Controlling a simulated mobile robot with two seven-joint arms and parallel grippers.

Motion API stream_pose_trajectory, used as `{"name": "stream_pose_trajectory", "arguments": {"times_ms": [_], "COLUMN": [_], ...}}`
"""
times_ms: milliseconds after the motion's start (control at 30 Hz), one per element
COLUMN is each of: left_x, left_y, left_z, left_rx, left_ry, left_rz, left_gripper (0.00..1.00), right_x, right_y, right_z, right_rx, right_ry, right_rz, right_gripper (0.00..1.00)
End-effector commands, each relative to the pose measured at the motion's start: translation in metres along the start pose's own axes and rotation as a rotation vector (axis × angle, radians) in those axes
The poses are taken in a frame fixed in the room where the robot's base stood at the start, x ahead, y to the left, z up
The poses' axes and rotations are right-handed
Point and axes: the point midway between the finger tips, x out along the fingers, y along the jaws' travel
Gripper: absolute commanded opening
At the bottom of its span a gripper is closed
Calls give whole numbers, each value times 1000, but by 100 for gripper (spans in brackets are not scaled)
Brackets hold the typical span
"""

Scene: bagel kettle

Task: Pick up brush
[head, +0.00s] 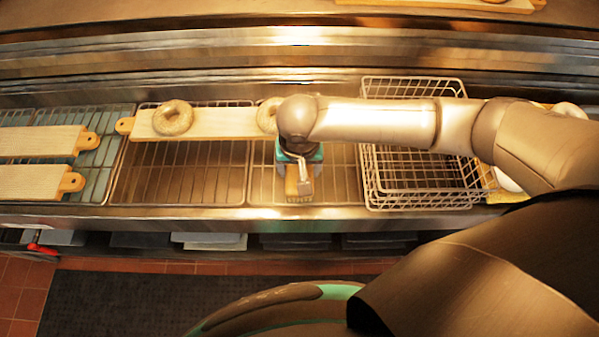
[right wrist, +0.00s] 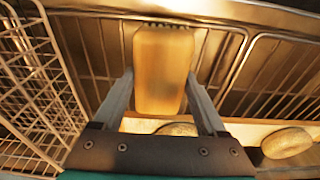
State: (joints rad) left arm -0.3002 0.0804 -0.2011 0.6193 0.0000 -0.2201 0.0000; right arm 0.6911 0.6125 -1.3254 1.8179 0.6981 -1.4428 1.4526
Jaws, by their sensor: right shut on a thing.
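The brush is a wooden block with dark bristles along one end. In the head view the brush (head: 291,184) shows just below my right wrist, over the wire rack by the counter's front edge. My right gripper (head: 299,180) points down there and is shut on the brush. In the right wrist view the brush (right wrist: 163,72) sits between the two fingers of the gripper (right wrist: 161,78), bristles toward the top of the picture. My arm hides part of the brush from the head camera. My left gripper is not in view.
A wire basket (head: 370,190) stands right of the gripper. Behind it lies a wooden board (head: 222,123) with a bagel (head: 172,118) and a second bagel (head: 266,114) partly hidden by my arm. Two more boards (head: 40,141) lie at left. The rack (head: 190,175) left of the brush is clear.

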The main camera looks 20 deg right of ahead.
Motion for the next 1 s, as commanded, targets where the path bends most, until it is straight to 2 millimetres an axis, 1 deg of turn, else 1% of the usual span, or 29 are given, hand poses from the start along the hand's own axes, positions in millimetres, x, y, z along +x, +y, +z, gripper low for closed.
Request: {"name": "stream_pose_trajectory", "arguments": {"times_ms": [33,400,467,633,767,867,967,1000], "left_x": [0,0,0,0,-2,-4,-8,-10], "left_y": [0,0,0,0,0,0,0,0], "left_z": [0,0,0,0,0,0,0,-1], "left_rx": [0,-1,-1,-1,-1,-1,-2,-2], "left_ry": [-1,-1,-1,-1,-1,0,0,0], "left_rz": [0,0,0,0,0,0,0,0], "left_gripper": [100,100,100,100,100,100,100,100], "right_x": [0,0,0,-1,-8,-20,-39,-48], "right_y": [0,0,0,0,0,0,0,-1], "right_z": [0,0,0,0,-1,-3,-6,-7], "right_rx": [0,0,0,0,0,1,0,0], "right_ry": [0,0,0,0,0,1,3,2], "right_rz": [0,0,0,0,-1,-2,-3,-3], "right_gripper": [52,10,5,5,5,5,5,5]}}
